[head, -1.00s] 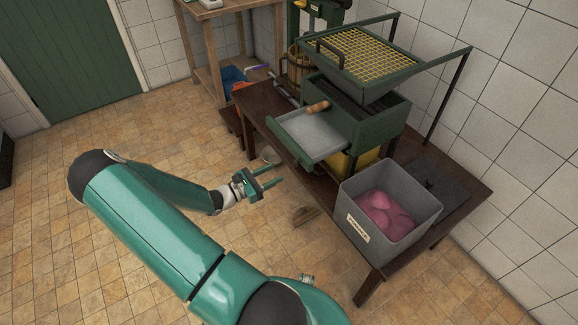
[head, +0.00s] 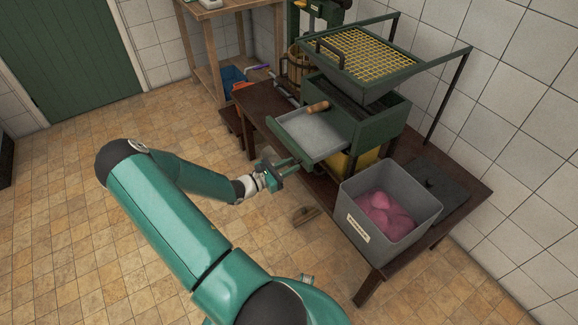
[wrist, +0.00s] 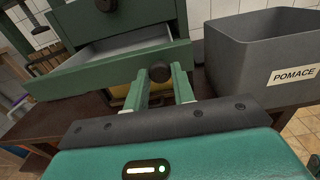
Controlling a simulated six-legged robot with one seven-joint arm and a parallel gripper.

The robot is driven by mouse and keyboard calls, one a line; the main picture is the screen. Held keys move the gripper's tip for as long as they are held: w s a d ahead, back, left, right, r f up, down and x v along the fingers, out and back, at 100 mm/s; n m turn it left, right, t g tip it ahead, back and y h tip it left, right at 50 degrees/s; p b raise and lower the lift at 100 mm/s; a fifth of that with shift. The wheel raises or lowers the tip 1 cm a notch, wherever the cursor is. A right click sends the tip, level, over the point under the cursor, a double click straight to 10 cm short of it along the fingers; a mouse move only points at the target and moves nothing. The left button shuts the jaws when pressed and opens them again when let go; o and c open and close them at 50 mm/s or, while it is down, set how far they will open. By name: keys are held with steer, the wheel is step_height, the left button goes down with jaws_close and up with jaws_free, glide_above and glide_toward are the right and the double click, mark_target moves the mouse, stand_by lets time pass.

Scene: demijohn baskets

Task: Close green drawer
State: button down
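The green drawer (head: 318,133) is pulled out of the green press box (head: 381,130), and its grey inside shows. In the wrist view the drawer's green front (wrist: 105,73) carries a round dark knob (wrist: 160,72). My gripper (head: 293,166) is just in front of the drawer's front, below its rim in the head view. In the wrist view my gripper (wrist: 161,86) has its two green fingers apart, with the knob appearing between their tips. I cannot tell whether the fingers touch the knob or the front.
A grey pomace bin (head: 350,213) with pink contents stands on the dark wooden table (head: 457,205), close to the right of the drawer. A yellow mesh screen (head: 365,52) sits above the box. A wooden-handled tool (head: 318,107) lies at the drawer's back. Floor to the left is clear.

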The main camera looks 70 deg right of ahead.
mark_target(294, 164)
steer(key=x, duration=1.7)
steer(key=c, duration=1.2)
jaws_free()
steer(key=v, duration=1.4)
